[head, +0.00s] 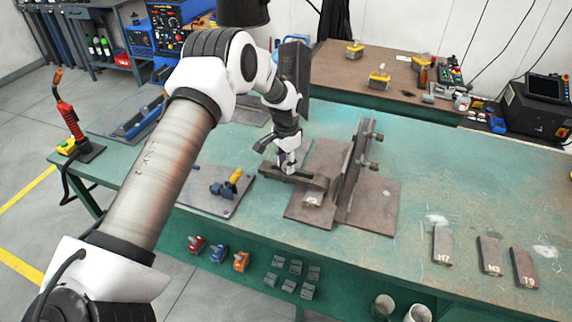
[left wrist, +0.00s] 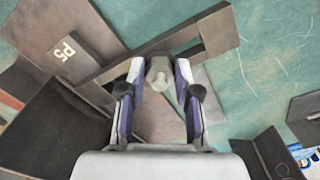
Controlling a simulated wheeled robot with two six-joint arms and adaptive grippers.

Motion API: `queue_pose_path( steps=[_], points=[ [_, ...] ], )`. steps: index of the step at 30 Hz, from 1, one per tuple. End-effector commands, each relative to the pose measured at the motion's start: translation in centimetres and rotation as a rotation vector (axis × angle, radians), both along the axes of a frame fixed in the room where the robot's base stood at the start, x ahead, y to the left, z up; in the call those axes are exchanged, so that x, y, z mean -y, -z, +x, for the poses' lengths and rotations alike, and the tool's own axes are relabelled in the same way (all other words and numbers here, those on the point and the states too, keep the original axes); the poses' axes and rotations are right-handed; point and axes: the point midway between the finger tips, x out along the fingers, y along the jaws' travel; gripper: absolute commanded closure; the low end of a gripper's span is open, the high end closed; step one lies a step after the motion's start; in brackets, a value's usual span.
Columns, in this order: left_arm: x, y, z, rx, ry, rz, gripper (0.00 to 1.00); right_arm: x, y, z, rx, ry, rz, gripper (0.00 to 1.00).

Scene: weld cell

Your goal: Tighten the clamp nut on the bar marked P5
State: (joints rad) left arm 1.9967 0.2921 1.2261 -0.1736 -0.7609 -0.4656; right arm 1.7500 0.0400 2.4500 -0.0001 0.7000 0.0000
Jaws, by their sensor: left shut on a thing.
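My left gripper (head: 287,168) points down over the left side of a welded-plate fixture on the green table. In the left wrist view its two fingers (left wrist: 159,75) are closed around a small grey clamp nut (left wrist: 158,70). The nut sits by a dark flat bar (left wrist: 196,38) that runs across the view under the fingertips. The mark P5 (left wrist: 67,49) shows on a brown piece beside the bar. In the head view the fixture's brown base plate (head: 370,208) lies flat, and a pale tag (head: 313,199) shows below the bar. My right gripper is out of view.
An upright steel plate (head: 353,160) with protruding pins stands right of the gripper. A plate with a yellow-handled tool (head: 232,182) lies to the left. Marked coupons H7 (head: 442,245), M3 (head: 489,254) and T9 (head: 524,268) lie at the right. The table's right middle is clear.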

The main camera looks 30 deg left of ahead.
Motion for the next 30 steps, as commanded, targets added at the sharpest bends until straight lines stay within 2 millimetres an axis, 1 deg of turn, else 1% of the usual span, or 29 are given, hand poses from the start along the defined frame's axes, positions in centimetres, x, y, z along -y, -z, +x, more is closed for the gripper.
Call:
queue_pose_path(
  steps=[1,30],
  points=[
    [0.1,0.5,-0.3,-0.009,0.042,-0.002,1.0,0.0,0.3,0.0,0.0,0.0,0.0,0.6],
    [0.1,0.5,-0.4,-0.011,0.963,-0.006,1.0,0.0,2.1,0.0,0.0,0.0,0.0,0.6]
  ],
)
